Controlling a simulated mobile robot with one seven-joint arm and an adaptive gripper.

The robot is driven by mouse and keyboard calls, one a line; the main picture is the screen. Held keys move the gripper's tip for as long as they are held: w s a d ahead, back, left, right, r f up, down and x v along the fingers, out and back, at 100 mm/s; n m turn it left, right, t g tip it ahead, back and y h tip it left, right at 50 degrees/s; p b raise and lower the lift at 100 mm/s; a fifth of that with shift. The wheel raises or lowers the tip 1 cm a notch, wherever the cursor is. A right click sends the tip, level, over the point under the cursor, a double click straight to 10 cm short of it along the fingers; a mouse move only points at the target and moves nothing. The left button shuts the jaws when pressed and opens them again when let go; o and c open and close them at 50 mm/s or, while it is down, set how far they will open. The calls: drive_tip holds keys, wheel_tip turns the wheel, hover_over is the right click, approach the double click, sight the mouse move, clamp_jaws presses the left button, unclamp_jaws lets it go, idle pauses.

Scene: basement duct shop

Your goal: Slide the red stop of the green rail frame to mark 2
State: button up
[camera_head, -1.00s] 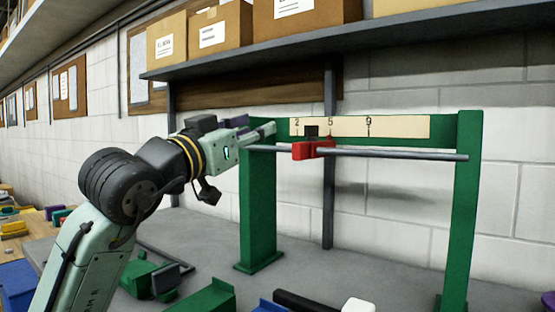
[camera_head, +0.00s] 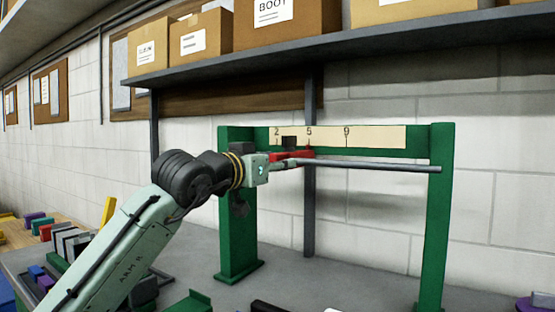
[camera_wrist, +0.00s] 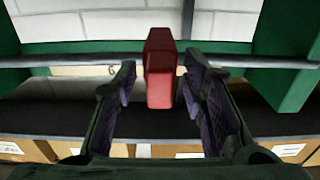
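The green rail frame (camera_head: 238,235) stands on the grey bench. A grey rod runs between its posts, under a cream strip (camera_head: 375,137) marked 2, 5 and 9. In the wrist view the red stop (camera_wrist: 160,80) is between my two open fingers, with a small gap seen on each side.
A shelf (camera_head: 330,65) with cardboard boxes hangs on the wall above the frame. Coloured parts lie on the bench at the left, and a purple item (camera_head: 535,302) is at the right front corner. The rod right of the stop is clear.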

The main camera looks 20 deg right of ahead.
drive_tip(key=shift+w+d, duration=0.3)
drive_tip(key=shift+d, duration=0.1)
clamp_jaws()
idle(0.5)
